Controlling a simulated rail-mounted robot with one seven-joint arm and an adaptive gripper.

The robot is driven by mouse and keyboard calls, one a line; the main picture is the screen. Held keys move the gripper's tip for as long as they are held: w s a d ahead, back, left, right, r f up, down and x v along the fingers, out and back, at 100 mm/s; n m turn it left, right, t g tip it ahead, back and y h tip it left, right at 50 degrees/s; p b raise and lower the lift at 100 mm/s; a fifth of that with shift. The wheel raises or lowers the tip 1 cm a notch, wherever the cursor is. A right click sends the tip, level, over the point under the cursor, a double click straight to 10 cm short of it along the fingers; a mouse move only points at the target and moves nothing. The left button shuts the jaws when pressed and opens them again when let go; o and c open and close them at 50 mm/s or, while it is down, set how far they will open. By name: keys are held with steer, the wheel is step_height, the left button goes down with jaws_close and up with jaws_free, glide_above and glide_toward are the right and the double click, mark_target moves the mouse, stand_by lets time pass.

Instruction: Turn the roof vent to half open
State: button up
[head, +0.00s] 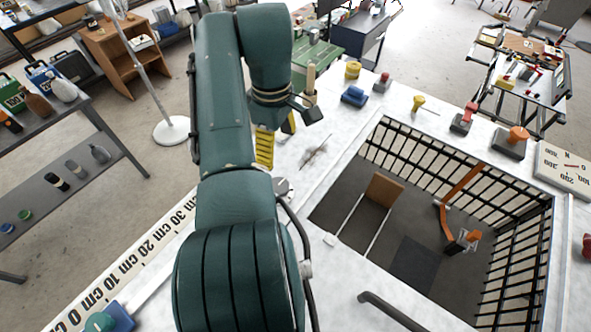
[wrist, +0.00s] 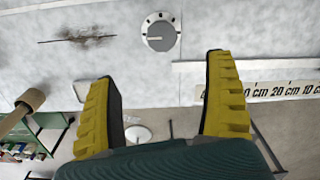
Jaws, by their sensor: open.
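In the head view a grey round part (head: 281,187), likely the same dial, shows partly behind my arm. My gripper (wrist: 162,68) is open and empty, its two yellow fingers spread wide. The dial lies ahead of the fingertips, between their lines and apart from them. In the head view my gripper (head: 277,140) is partly hidden by my arm.
A wooden-handled rod (head: 310,82) stands near my gripper. A dark scuff (head: 315,152) marks the white top. A barred opening (head: 400,240) holds an orange linkage (head: 455,195). Several colored knobs, including a yellow one (head: 418,102), line the far edge. A centimetre scale (head: 130,255) runs along the left edge.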

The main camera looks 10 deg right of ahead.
mark_target(277, 185)
steer(key=f, duration=1)
steer(key=a+f, duration=0.1)
steer(key=f, duration=0.4)
steer(key=shift+f, duration=0.15)
steer(key=shift+c, duration=0.3)
steer(key=c, duration=1.1)
